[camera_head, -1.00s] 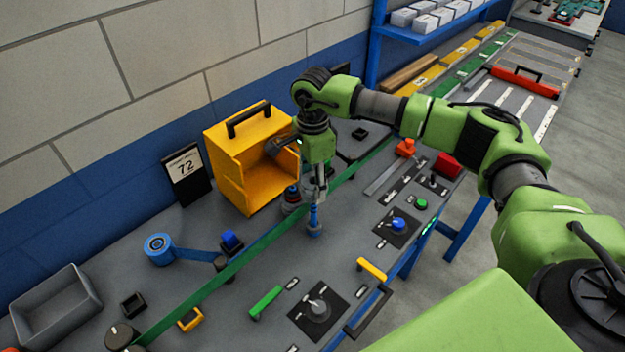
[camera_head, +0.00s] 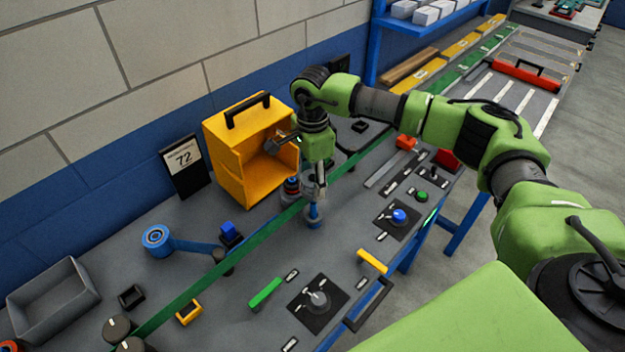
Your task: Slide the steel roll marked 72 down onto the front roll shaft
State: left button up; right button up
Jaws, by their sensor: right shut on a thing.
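My right gripper (camera_head: 318,188) points down in front of the yellow housing, shut on a small grey steel roll (camera_head: 308,186). The roll is partly hidden by the fingers, and no marking on it is readable. Directly below is a blue upright shaft (camera_head: 314,212) on a grey base; roll and shaft top overlap in this view, and I cannot tell how far the roll is around it. Just behind, to the left, stands a second post with dark, red and blue parts (camera_head: 291,187). A sign (camera_head: 183,160) reads 72. My left gripper is not in view.
The open yellow housing (camera_head: 227,160) stands close behind the gripper. A green strip (camera_head: 215,274) crosses the bench beside the shaft. Knobs and buttons (camera_head: 398,216) line the front.

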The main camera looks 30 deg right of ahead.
jog(key=shift+f, duration=0.15)
jog(key=shift+f+b, duration=2.05)
jog(key=shift+f, duration=0.25)
